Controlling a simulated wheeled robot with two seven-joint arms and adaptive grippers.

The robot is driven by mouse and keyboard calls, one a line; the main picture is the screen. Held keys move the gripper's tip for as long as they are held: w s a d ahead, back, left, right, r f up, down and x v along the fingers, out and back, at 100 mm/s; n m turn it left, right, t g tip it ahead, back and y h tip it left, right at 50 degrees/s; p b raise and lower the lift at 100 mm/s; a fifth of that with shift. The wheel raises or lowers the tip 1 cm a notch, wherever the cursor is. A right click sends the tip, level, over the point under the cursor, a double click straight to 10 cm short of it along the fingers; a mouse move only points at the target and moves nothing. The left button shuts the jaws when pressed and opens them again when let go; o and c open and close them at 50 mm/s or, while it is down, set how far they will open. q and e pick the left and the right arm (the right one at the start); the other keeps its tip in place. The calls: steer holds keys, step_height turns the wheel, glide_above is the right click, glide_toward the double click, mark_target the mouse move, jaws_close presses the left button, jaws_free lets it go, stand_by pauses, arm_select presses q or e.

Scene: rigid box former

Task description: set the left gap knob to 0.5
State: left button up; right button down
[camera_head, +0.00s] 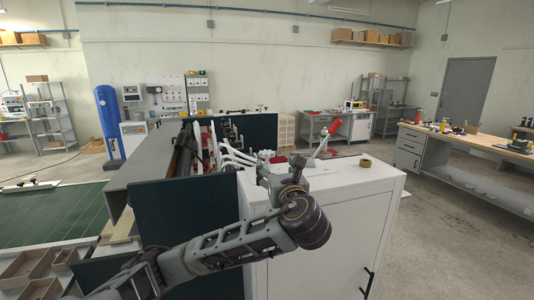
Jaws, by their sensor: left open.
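My left arm comes in from the bottom left and reaches over the white cabinet (345,190). My left gripper (297,163) is small and partly hidden behind its own wrist, near the cabinet's back left edge. I see nothing held in it. I cannot pick out the left gap knob. The box former (145,215), with dark green panels, stands left of the cabinet. Pale curved arms or hoses (232,156) on it end near the gripper. Whether the gripper touches anything cannot be told. My right gripper is not in view.
A red-handled lever (333,128) rises just right of the gripper. A tape roll (366,162) lies on the cabinet top. A wooden workbench (480,142) stands at the right, with open floor (440,230) before it. A blue cylinder (108,118) stands at the back left.

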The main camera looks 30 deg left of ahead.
mark_target(268, 156)
arm_select(q)
steer(key=shift+p+x, duration=1.25)
steer(key=shift+x, duration=5.75)
steer(key=shift+f, duration=0.1)
steer(key=c, duration=1)
